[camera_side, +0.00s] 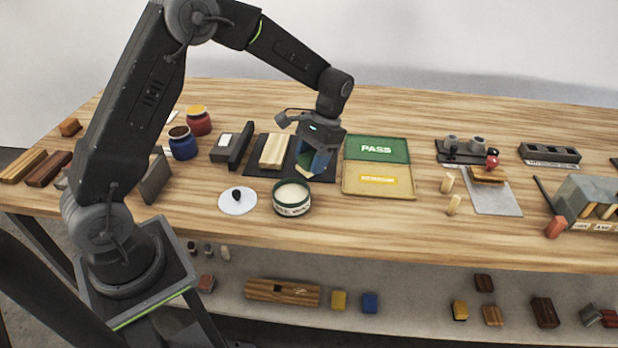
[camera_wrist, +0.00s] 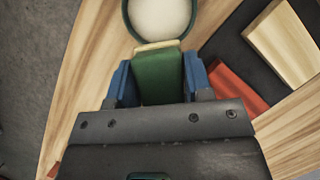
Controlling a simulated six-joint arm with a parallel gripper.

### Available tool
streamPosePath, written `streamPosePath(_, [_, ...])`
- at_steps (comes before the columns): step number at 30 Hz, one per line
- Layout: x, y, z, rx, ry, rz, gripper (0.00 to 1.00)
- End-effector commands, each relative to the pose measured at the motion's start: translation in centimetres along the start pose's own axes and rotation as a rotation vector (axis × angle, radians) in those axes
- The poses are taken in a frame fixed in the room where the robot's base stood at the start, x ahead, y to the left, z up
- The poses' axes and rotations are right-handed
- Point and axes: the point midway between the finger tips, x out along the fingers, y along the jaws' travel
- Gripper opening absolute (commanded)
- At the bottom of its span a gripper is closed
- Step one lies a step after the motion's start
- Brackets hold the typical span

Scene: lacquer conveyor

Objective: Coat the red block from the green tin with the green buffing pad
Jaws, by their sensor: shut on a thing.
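My gripper (camera_side: 314,160) is shut on the green buffing pad (camera_wrist: 160,78), which sits between its blue fingers with a cream strip at its tip. The pad is above the bench, just behind the open green tin (camera_side: 291,209) in the side view, and looks clear of it. The tin holds a pale cream fill and also shows at the top of the wrist view (camera_wrist: 128,14). The red block (camera_wrist: 236,88) lies on a dark mat beside my gripper, partly covered by it in the wrist view. I cannot make the block out in the side view.
A pale wood block (camera_side: 274,150) lies on the dark mat (camera_side: 262,171). A white lid (camera_side: 238,203) with a black knob lies left of the tin. Green PASS tray (camera_side: 377,149) and yellow tray (camera_side: 360,188) are to the right. Blue (camera_side: 183,147) and red (camera_side: 199,124) jars stand left.

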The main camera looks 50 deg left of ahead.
Motion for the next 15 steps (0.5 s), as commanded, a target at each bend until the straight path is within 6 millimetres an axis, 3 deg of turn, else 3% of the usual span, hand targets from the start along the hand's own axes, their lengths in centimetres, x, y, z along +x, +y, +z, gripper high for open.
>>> streamPosePath(9, [-3.1, -5.2, -3.6, -0.499, 0.011, 0.204, 0.23])
streamPosePath(15, [-4.3, -7.5, -4.5, -0.702, -0.001, 0.293, 0.23])
